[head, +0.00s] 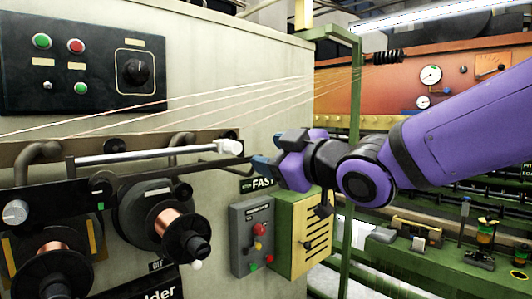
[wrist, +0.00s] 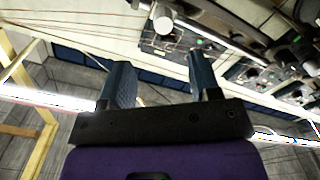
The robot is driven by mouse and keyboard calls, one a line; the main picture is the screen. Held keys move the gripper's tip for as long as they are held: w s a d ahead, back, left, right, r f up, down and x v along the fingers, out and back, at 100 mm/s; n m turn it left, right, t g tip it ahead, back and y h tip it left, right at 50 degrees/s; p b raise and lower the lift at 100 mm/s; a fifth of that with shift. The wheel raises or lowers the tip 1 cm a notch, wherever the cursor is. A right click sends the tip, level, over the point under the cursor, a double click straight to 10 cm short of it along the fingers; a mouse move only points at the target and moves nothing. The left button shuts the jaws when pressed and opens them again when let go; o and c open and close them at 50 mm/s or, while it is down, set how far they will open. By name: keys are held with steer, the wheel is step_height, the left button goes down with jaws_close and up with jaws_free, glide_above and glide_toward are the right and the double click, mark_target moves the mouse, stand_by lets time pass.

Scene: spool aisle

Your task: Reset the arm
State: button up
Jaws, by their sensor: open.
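My arm, purple with black joints, reaches in from the right in the head view. My gripper (head: 264,164) is near the front of the machine, just right of a metal bar's pale end (head: 230,147). In the wrist view my gripper (wrist: 160,62) shows two blue fingers standing apart with nothing between them. A round pale knob (wrist: 163,25) lies beyond the fingertips, apart from them. Whether this knob is the bar's end I cannot tell for sure.
The pale machine cabinet (head: 235,90) carries a black control panel (head: 85,65) and copper wire spools (head: 165,222). A grey button box (head: 252,235) and yellow box (head: 303,232) sit below my gripper. A green post (head: 355,120) stands behind. Thin wires (head: 250,92) cross above.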

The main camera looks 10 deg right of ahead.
steer(key=s+d+f+m+g+h, duration=0.2)
steer(key=s+d+f+m+h, duration=0.15)
steer(key=d, duration=0.45)
steer(key=s+d+f+m+g+h, duration=0.2)
steer(key=d+f+m+h, duration=0.25)
steer(key=d, duration=0.25)
steer(key=s+d+f+m+g+h, duration=0.1)
steer(key=s+d+f+m+g, duration=0.1)
steer(key=s, duration=0.4)
steer(key=s+d+f+m+g+h, duration=0.1)
steer(key=s+d+f+m+g, duration=0.1)
steer(key=s, duration=0.4)
steer(key=shift+s+d+f+m+g, duration=0.15)
steer(key=shift+d+f+m+g, duration=0.1)
steer(key=shift+d+m+g, duration=0.6)
